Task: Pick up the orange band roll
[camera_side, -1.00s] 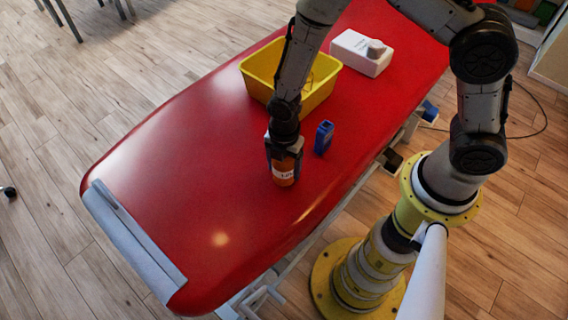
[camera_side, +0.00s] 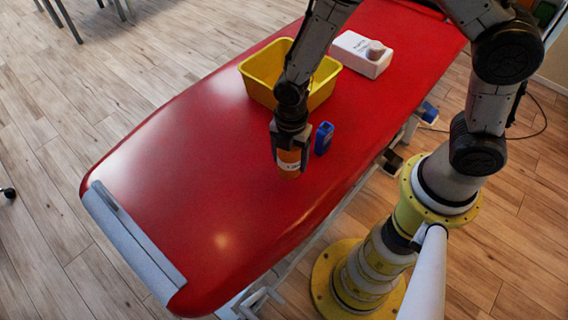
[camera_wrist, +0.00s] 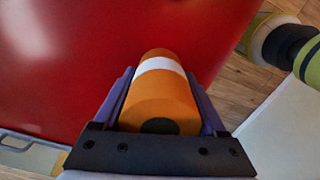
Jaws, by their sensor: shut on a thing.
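The orange band roll (camera_side: 289,170) has a white label band and is upright between the fingers of my gripper (camera_side: 291,158), over the red table (camera_side: 190,160). In the wrist view the orange band roll (camera_wrist: 160,107) lies between both fingers of my gripper (camera_wrist: 162,105), which touch its sides. My gripper is shut on it. Its lower end seems slightly above the red surface, but the gap is hard to judge.
A blue object (camera_side: 324,138) stands just right of my gripper. A yellow bin (camera_side: 259,90) is behind, partly hidden by my arm. A white box (camera_side: 358,62) with a grey-white knob stands further back. The table's left and front areas are clear.

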